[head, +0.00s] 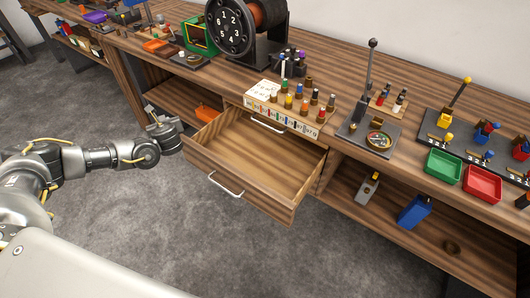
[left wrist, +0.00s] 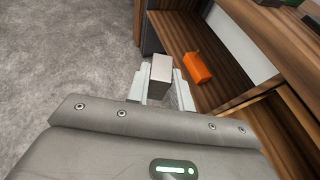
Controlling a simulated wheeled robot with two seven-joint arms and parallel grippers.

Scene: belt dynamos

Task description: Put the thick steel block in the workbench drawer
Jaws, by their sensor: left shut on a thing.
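The thick steel block (left wrist: 160,70) is a grey box between the two fingers of my left gripper (left wrist: 160,86) in the left wrist view, and the gripper is shut on it. In the head view my left gripper (head: 162,127) is left of the workbench drawer, above the floor; the block is too small to make out clearly there. The workbench drawer (head: 240,187) is pulled out at the middle of the bench. Its inside is bare wood and looks empty. My right gripper is in neither view.
An orange block (left wrist: 197,68) lies on the lower shelf left of the drawer. A tray of colored pegs (head: 290,108) stands on the bench above the drawer. A blue block (head: 413,211) is on the right lower shelf. Open floor lies before the drawer.

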